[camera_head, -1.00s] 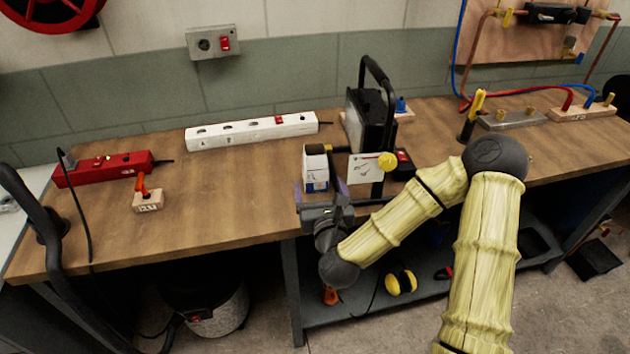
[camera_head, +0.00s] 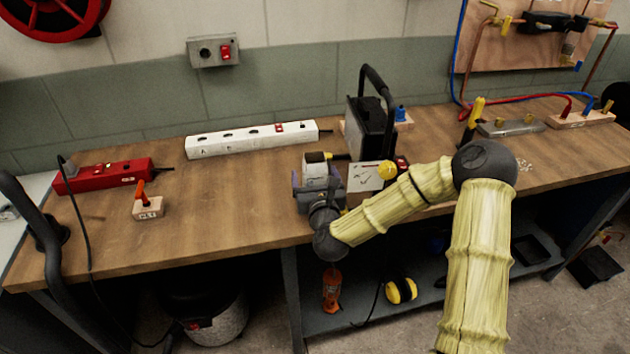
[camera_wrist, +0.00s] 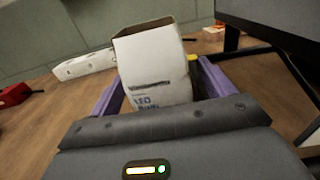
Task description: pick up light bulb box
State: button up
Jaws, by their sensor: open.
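The light bulb box (camera_head: 316,171) is a small white carton standing on the workbench near its front edge. In the wrist view the box (camera_wrist: 155,68) appears upright with its top open and dark printing low on its front. My gripper (camera_head: 318,184) is low at the bench's front edge, facing the box. Its purple fingers are open and stand on either side of the box, as the wrist view of the gripper (camera_wrist: 156,88) shows. Whether either finger touches the box cannot be told. The box's lower part is hidden by the gripper body.
A black device with a handle (camera_head: 370,125) stands close behind and right of the box, with a white card (camera_head: 364,177) near it. A white power strip (camera_head: 252,139) lies behind. A red strip (camera_head: 105,176) and small wooden block (camera_head: 148,208) are left. The bench between is clear.

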jog(key=shift+w+a, duration=0.25)
jog(key=shift+w, duration=0.95)
jog(key=c, duration=1.1)
